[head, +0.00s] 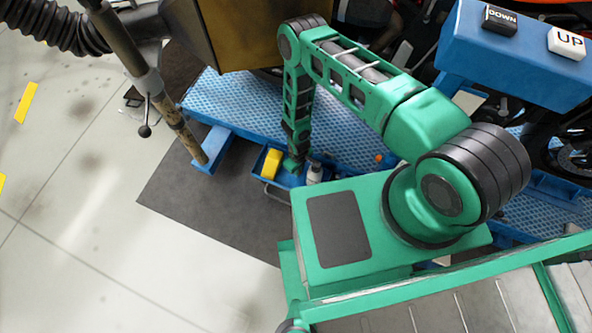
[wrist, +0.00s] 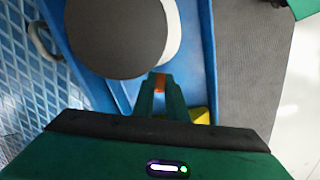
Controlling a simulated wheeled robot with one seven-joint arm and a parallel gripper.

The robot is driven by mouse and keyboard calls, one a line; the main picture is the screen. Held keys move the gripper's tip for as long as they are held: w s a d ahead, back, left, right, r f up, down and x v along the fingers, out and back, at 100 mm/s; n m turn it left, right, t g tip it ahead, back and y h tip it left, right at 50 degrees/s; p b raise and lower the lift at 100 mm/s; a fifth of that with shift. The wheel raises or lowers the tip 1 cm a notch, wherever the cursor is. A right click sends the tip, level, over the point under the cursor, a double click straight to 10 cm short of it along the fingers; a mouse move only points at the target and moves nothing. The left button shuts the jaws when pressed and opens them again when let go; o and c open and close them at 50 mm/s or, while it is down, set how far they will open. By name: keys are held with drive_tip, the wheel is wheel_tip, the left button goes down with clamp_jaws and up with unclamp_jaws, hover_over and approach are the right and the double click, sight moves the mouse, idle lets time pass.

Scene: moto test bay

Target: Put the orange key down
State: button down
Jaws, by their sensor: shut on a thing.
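My gripper (wrist: 160,82) is shut on the orange key (wrist: 160,81); only a small orange patch shows between the fingertips. In the head view my gripper (head: 293,163) points down at the blue tray (head: 270,186), beside a yellow block (head: 271,163). The key cannot be made out there. In the wrist view the fingertips are over the blue tray, and I cannot tell whether the key touches it. The yellow block (wrist: 200,115) shows partly behind the right finger.
A white bottle (head: 314,173) stands just right of my gripper; a large dark round top (wrist: 115,38) with a white edge is close in the wrist view. A blue patterned lift platform (head: 235,105) lies behind. A dark mat (head: 190,205) and open floor are left.

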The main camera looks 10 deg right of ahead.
drive_tip(key=shift+f, duration=0.45)
drive_tip(key=c, duration=1.8)
unclamp_jaws()
drive_tip(key=shift+o, duration=0.2)
drive_tip(key=shift+r, duration=0.1)
wheel_tip(320, 180, up, 13)
